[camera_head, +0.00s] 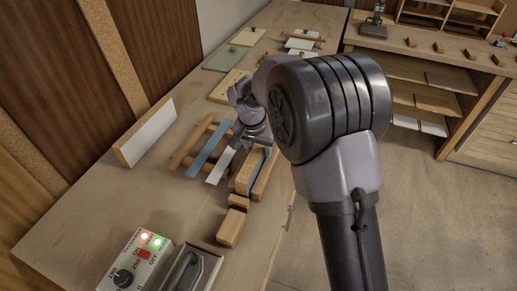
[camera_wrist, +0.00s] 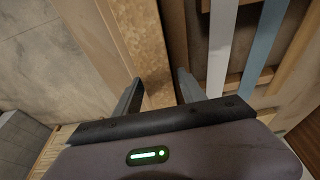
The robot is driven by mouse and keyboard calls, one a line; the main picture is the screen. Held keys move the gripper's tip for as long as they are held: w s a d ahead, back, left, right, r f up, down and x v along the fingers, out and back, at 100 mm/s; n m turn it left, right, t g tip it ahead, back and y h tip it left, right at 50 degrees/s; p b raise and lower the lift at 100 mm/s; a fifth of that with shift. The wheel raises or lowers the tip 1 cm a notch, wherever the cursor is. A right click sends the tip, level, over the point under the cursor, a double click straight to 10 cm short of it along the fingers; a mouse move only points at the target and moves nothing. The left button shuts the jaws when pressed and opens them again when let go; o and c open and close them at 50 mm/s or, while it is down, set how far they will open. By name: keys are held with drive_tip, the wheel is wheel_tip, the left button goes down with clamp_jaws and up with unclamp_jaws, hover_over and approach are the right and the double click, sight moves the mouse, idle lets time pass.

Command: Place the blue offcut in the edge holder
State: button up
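A long blue strip (camera_head: 208,150), which looks like the blue offcut, lies across a slatted wooden rack (camera_head: 181,156) on the bench. It also shows at the upper right of the wrist view (camera_wrist: 263,45). A wooden holder (camera_head: 245,173) with a grey-blue band between its bars stands to its right; I take it for the edge holder. My gripper (camera_wrist: 160,92) is open, with a wooden bar (camera_wrist: 138,40) showing between its fingers in the wrist view. I cannot tell whether they touch it. In the head view, my arm partly hides the gripper and the holder's far end.
A white strip (camera_head: 220,167) lies beside the blue one on the rack. A white-faced board (camera_head: 148,133) stands on edge to the left. A control box (camera_head: 135,264) and a wooden block (camera_head: 231,228) are in front. Panels (camera_head: 224,58) lie farther back.

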drive_tip(key=p+v, duration=0.4)
drive_tip(key=v, duration=0.9)
drive_tip(key=s+d+r+y, duration=0.1)
drive_tip(key=s+d+r, duration=0.5)
drive_tip(key=s+r, duration=0.25)
drive_tip(key=s+d+t+y, duration=0.2)
drive_tip(key=s+d+t, duration=0.1)
drive_tip(key=s, duration=1.7)
drive_tip(key=shift+d, duration=0.15)
